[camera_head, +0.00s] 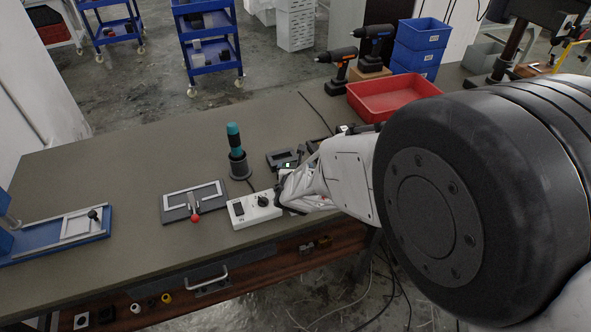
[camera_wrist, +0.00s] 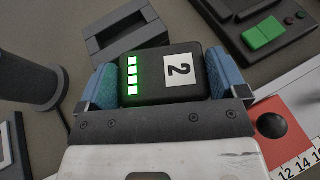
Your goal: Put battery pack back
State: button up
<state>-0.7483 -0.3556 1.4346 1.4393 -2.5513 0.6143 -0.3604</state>
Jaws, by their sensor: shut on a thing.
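The battery pack (camera_wrist: 150,78) is a black block with a lit column of green bars and a white label reading 2. It sits between the blue finger pads of my gripper (camera_wrist: 160,82), which is shut on it. In the head view the gripper (camera_head: 290,182) is low over the workbench, and only a small part of the pack shows, with a green glow. A dark grey frame-like holder (camera_wrist: 125,30) with an open slot lies just beyond the pack; it also shows in the head view (camera_head: 280,158). Whether the pack touches anything below is hidden.
A black device (camera_wrist: 290,48) with a green block stands to the right. A teal screwdriver (camera_head: 234,136) stands in a black holder (camera_head: 240,168). A white dial box (camera_head: 250,212) and a red-knobbed fixture (camera_head: 180,213) are left of my gripper. A red tray (camera_head: 390,92) is behind.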

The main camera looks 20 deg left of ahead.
jog(key=shift+f, duration=0.15)
jog(key=o, duration=0.9)
jog(key=shift+s+r, duration=0.2)
jog(key=shift+r, duration=0.05)
jog(key=shift+v, duration=5.75)
jog(key=shift+d, duration=0.15)
